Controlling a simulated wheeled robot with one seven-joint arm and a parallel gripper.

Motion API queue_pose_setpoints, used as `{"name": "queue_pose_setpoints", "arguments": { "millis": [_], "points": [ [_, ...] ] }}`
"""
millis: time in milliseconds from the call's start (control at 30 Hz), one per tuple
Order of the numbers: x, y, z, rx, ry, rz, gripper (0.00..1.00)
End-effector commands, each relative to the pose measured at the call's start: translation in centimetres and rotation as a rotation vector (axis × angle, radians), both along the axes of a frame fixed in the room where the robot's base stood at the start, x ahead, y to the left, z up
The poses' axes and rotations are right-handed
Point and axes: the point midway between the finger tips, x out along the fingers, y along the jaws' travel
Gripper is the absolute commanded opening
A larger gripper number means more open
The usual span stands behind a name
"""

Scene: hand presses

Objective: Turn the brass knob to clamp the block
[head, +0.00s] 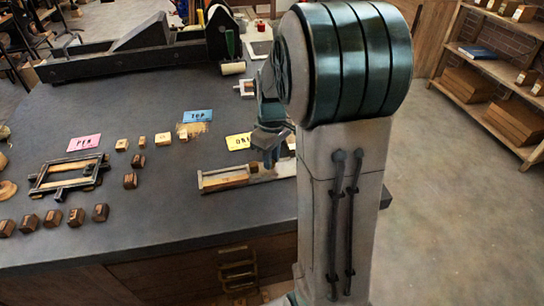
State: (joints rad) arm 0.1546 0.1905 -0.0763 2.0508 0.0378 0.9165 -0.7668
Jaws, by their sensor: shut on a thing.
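A long, low metal frame (212,190) lies near the front edge of the dark table. A light wooden block (226,182) lies inside its left part. My gripper (269,163) points down over the right part of the frame, beside the block. Its fingers are close together on something small, apparently the brass knob. The fingers hide most of the knob, and its turn cannot be read. My arm covers the frame's right end. Whether the block is tight in the frame cannot be told from here.
Pink (84,142), blue (198,116) and yellow (238,141) cards lie on the table. Several small wooden blocks stand left of the frame, around a dark open frame (37,184). A large dark press (130,52) stands at the back. Shelves (500,70) are at right.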

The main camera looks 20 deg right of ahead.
Motion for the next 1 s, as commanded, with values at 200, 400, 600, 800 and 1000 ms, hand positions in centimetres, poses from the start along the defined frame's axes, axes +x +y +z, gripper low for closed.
{"name": "queue_pose_setpoints", "arguments": {
  "millis": [200, 400, 600, 800, 1000],
  "points": [
    [0.04, 0.02, 0.05, 0.0, -0.003, -0.205, 0.0],
    [0.04, -0.01, 0.07, 0.0, -0.003, -0.395, 0.0],
    [0.02, -0.01, 0.09, 0.0, -0.003, -0.584, 0.0],
    [-0.01, -0.04, 0.11, -0.001, -0.002, -0.77, 0.0],
    [-0.02, -0.04, 0.12, 0.0, -0.002, -0.935, 0.0]
  ]
}}
